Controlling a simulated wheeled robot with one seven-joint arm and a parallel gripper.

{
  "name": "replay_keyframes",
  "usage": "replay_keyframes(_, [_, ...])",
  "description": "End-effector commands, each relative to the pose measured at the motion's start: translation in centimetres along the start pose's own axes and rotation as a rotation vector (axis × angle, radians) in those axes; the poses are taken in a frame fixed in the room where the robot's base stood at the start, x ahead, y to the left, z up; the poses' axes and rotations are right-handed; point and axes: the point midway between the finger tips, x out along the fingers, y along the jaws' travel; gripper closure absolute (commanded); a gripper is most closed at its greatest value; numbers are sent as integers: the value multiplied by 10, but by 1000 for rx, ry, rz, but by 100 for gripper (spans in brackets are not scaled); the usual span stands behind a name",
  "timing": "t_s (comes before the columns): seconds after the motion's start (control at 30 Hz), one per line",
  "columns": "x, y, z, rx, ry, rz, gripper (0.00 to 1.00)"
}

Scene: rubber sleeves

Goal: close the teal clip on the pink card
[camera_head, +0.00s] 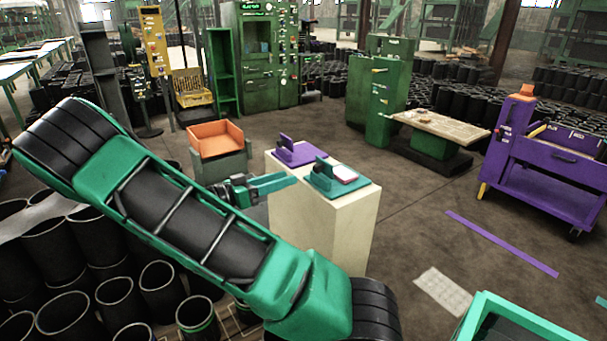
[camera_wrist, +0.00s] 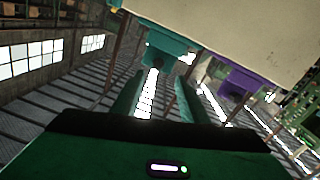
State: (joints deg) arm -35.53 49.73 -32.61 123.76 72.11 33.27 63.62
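The teal clip (camera_head: 323,184) sits on top of a pale pedestal, with a dark upright flap raised at its left part. The pink card cannot be made out there.
A purple clip (camera_head: 298,153) with a similar upright flap stands behind the teal one; it also shows in the wrist view (camera_wrist: 237,84). The pedestal (camera_head: 345,225) holds both. An orange bin (camera_head: 216,139) stands behind left.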

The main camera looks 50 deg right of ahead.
Motion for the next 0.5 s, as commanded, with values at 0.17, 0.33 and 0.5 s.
replay_keyframes(0.17, [32, 1, 0, -1, -2, 5, 60])
replay_keyframes(0.33, [62, 1, 0, -3, -3, 4, 60])
replay_keyframes(0.5, [83, 1, 0, -1, -2, 4, 60])
